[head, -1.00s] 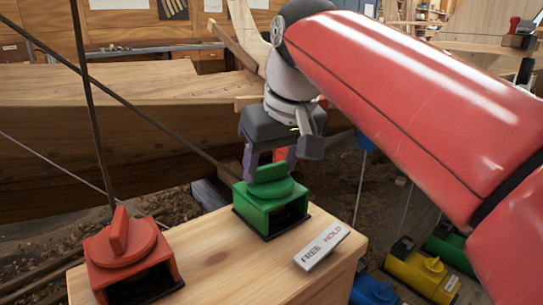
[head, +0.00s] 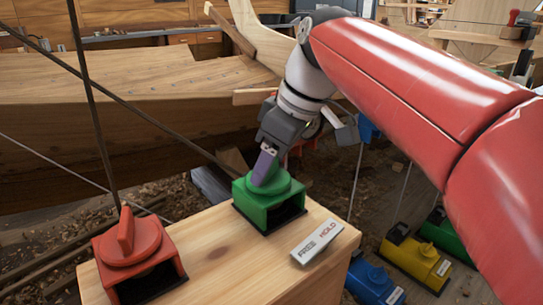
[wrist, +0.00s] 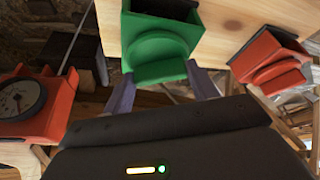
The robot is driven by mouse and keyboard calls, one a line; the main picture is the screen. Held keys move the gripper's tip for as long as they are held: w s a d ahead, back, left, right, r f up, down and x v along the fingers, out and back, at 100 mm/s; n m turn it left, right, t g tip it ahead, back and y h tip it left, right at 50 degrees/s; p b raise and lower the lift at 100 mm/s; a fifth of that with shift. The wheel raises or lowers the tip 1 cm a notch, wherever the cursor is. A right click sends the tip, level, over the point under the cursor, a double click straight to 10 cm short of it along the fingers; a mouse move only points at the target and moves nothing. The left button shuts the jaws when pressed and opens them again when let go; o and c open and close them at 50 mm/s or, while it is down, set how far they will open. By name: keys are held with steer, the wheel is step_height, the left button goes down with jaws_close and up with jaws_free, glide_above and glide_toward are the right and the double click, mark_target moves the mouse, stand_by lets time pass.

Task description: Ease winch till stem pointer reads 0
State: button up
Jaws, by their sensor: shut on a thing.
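A green winch (head: 267,203) with a round top and a raised grip bar stands on the wooden block. My gripper (head: 266,168) is above it, tilted, with its purple fingers shut on the bar. In the wrist view the green winch (wrist: 160,45) is between the two fingers (wrist: 160,85). A red winch (head: 130,255) of the same shape stands at the front left of the block, apart from my gripper; it also shows in the wrist view (wrist: 270,62).
A plate marked FREE and HOLD (head: 317,241) lies right of the green winch on the wooden block (head: 240,262). Dark lines cross at the left. Blue (head: 375,285), yellow (head: 415,264) and green boxes stand low at the right. The wooden hull (head: 120,105) is behind.

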mark_target(288, 182)
stand_by(0.4)
steer(key=o, duration=1)
steer(key=shift+r, duration=0.15)
steer(key=p+v, duration=0.1)
steer(key=v, duration=0.6)
steer(key=shift+d+r, duration=0.15)
steer(key=shift+r, duration=0.05)
steer(key=shift+s, duration=0.1)
